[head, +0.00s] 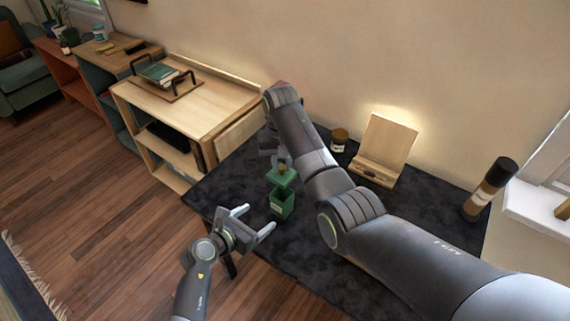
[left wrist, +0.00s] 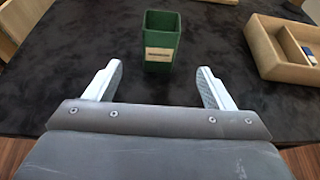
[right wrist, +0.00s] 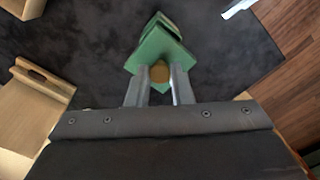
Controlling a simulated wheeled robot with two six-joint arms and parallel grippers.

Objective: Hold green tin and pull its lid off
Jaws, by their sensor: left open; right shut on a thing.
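The green tin (head: 282,205) stands upright on the dark table (head: 330,262). In the left wrist view the tin (left wrist: 160,55) has an open top and a pale label. Its green lid (head: 281,178) is above it, apart from the tin. My right gripper (head: 281,163) is shut on the lid's brass knob; the right wrist view shows the knob (right wrist: 159,72) between the fingers, with the lid (right wrist: 158,48) beyond. My left gripper (head: 258,219) is open and empty, beside the tin at the table's near edge. In the left wrist view the tin is just beyond its fingertips.
A small jar (head: 340,139), a wooden stand (head: 391,140) and a dark-capped bottle (head: 486,192) are at the back and right of the table. A wooden shelf unit (head: 215,100) adjoins at the left.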

